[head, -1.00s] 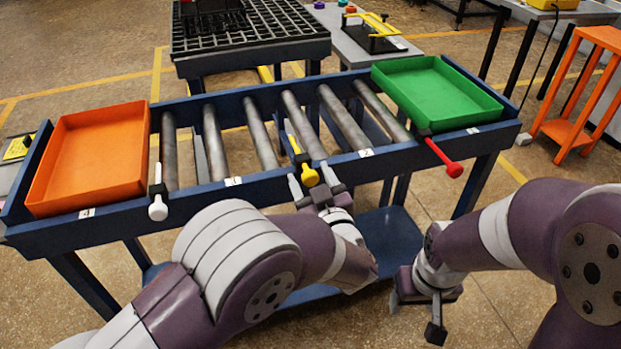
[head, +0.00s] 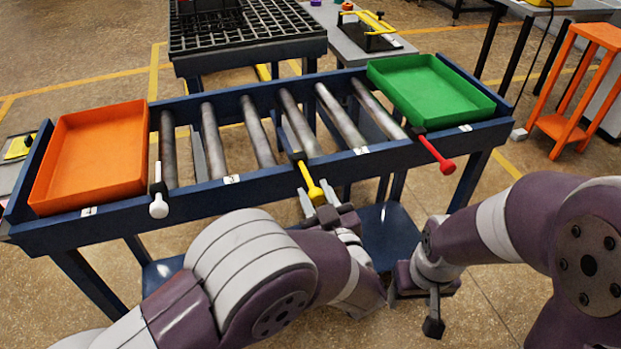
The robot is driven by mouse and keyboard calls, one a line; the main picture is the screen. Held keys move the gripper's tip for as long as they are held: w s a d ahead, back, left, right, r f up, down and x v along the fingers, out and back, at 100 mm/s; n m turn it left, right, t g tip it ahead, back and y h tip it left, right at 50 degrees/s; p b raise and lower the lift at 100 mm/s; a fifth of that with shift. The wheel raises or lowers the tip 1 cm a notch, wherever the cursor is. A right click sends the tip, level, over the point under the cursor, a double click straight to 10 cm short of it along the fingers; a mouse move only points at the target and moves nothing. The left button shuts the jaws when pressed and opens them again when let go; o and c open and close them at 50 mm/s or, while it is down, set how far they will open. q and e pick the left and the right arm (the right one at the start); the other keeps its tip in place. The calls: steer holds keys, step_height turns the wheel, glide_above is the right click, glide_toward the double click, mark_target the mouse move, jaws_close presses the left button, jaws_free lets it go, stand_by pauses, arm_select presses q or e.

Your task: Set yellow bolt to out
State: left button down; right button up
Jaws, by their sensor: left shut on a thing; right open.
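The yellow bolt (head: 309,181) is in the front rail of the blue roller table, near the middle. Its rod sticks out of the rail toward me, with its knob at the near end. My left gripper (head: 317,200) is shut on the knob of the yellow bolt, one finger on each side. My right gripper (head: 434,300) is open and empty, low in front of the table's right end.
The blue roller table (head: 200,190) carries an orange tray (head: 95,160) at left and a green tray (head: 430,92) at right. A white bolt (head: 158,204) and a red bolt (head: 440,158) stick out of the front rail on either side. Several grey rollers lie between the trays.

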arm_select(q)
steer(key=shift+s+d, duration=0.25)
steer(key=shift+s, duration=0.45)
steer(key=shift+f, duration=0.1)
arm_select(e)
steer(key=shift+s+d+r, duration=0.1)
steer(key=shift+s+d, duration=0.05)
steer(key=shift+s, duration=0.15)
arm_select(q)
steer(key=c, duration=0.7)
jaws_free()
steer(key=shift+c, duration=0.2)
arm_select(e)
steer(key=shift+s, duration=0.1)
arm_select(q)
steer(key=p+v, duration=0.2)
steer(key=v, duration=1)
steer(key=shift+s, duration=0.4)
arm_select(e)
step_height(320, 180, up, 2)
steer(key=shift+r, duration=0.25)
